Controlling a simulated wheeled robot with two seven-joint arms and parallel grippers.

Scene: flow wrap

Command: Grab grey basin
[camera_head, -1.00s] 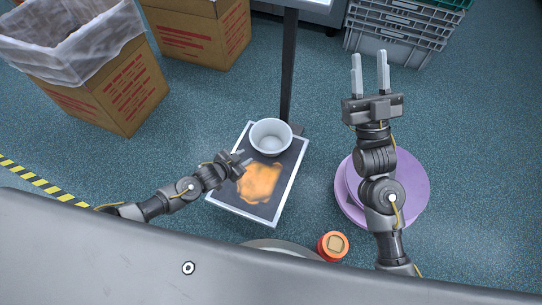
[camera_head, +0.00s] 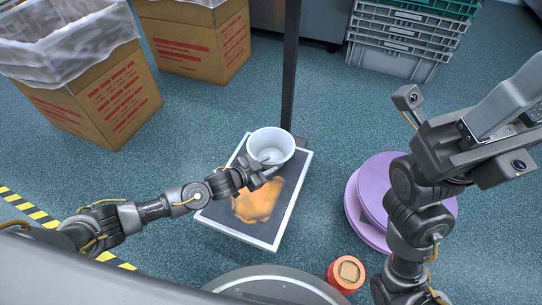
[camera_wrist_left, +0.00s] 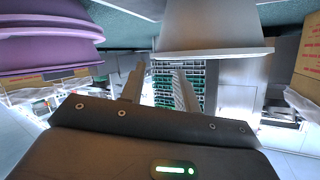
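The grey basin (camera_head: 270,147), pale and round, stands upright on the back part of a dark, light-edged platform (camera_head: 237,228). In the left wrist view the basin (camera_wrist_left: 213,32) appears upside down at the top. My left gripper (camera_head: 266,168) is at the basin's near side, close to its rim. Its two fingers (camera_wrist_left: 160,75) are apart with nothing seen between them; I cannot tell whether they touch the basin. My right gripper (camera_head: 515,100) is raised at the far right, away from the basin, and its finger gap cannot be made out.
An orange patch (camera_head: 260,200) lies on the platform before the basin. A dark post (camera_head: 290,70) rises behind it. A purple round object (camera_head: 372,205) and an orange-red container (camera_head: 346,274) are to the right. Cardboard boxes (camera_head: 120,95) and stacked crates (camera_head: 405,45) stand behind.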

